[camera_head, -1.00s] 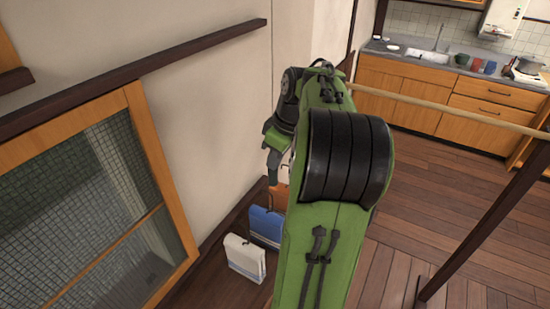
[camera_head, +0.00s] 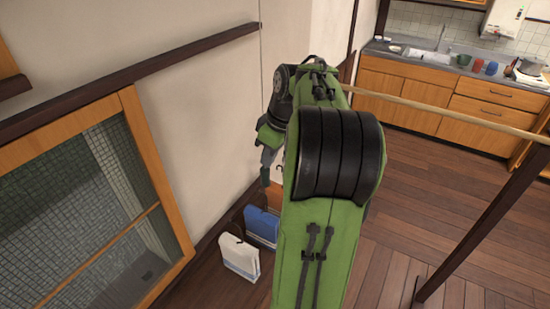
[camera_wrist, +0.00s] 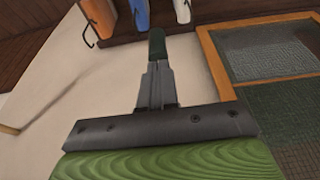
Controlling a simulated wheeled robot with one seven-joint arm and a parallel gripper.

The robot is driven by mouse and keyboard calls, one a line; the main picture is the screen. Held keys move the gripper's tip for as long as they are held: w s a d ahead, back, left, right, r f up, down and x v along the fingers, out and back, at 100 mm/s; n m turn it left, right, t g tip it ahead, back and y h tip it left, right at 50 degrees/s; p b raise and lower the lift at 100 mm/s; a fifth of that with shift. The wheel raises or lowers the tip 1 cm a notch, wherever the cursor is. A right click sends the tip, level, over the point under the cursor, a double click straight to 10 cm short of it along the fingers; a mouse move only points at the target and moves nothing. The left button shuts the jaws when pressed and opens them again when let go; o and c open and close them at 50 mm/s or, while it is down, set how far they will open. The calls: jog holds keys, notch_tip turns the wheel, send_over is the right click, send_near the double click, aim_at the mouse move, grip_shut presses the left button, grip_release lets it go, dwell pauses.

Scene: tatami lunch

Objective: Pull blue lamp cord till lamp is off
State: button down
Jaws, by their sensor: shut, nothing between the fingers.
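My gripper (camera_head: 265,178) hangs fingers-down beside the pale wall in the head view, partly behind my green arm. It is shut and empty. In the wrist view, my gripper (camera_wrist: 157,42) shows its two dark fingertips together, with nothing between them. No blue lamp, lamp cord or other lamp shows in either view, so I cannot tell whether the lamp is on or off.
A white bag (camera_head: 239,256), a blue bag (camera_head: 262,227) and an orange bag (camera_head: 274,195) stand along the wall. A wood-framed glass panel (camera_head: 150,165) is at left. Kitchen cabinets (camera_head: 430,90) stand at the far right. A dark post (camera_head: 480,225) rises right of open wooden floor.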

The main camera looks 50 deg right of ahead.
jog(key=p+v, duration=0.2)
jog(key=v, duration=0.6)
jog(key=shift+w+r+p, duration=0.15)
jog(key=shift+r+p, duration=0.15)
jog(key=shift+p, duration=0.05)
